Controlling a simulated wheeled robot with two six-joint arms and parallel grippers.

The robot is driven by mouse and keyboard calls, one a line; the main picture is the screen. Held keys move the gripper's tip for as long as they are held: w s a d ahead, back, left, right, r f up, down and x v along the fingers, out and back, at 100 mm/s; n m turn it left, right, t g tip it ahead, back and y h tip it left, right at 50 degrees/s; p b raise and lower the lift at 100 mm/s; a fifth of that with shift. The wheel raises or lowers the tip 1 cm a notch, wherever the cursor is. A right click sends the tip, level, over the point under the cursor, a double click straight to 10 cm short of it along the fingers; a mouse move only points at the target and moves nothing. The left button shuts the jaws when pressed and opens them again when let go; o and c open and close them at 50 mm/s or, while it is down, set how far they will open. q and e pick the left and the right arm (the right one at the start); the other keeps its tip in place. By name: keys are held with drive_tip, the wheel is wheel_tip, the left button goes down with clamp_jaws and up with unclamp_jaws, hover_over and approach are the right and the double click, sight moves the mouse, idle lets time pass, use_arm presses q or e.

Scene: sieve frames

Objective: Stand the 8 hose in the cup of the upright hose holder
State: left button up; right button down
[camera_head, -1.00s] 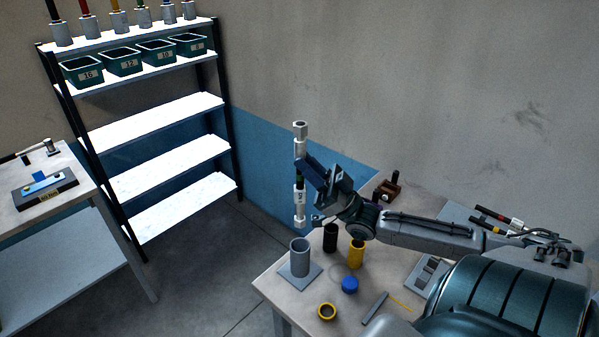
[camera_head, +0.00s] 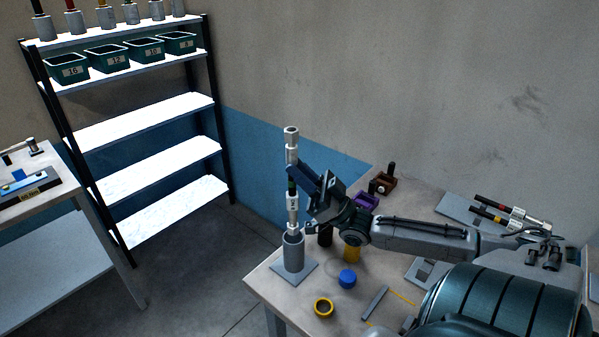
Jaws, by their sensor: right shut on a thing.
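The hose (camera_head: 292,208) is upright, with pale fittings at both ends, a dark middle and a white label too small to read for sure. My right gripper (camera_head: 301,178) is shut on its dark middle part. The upright hose holder (camera_head: 293,255) is a grey cup on a square base plate at the table's left corner. The hose's lower end is at the cup's mouth, in line with it. I cannot tell how far inside it reaches. My left gripper is out of view.
More hoses (camera_head: 510,217) lie at right. A shelf (camera_head: 150,120) with numbered bins stands at back left.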

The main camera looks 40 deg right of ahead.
drive_tip(key=shift+s+f+b, duration=0.1)
drive_tip(key=shift+f+b, duration=2.15)
drive_tip(key=shift+f, duration=0.9)
drive_tip(key=shift+f+b, duration=0.65)
drive_tip(key=shift+f, duration=0.3)
drive_tip(key=c, duration=1.3)
unclamp_jaws()
drive_tip(key=shift+o, duration=0.2)
drive_tip(key=p, duration=0.6)
approach(296, 192)
drive_tip(key=s+d+r, duration=0.3)
drive_tip(key=s+r, duration=0.1)
drive_tip(key=s, duration=0.1)
drive_tip(key=shift+s+d+f, duration=0.2)
drive_tip(key=shift+s+d, duration=0.05)
drive_tip(key=shift+d, duration=0.2)
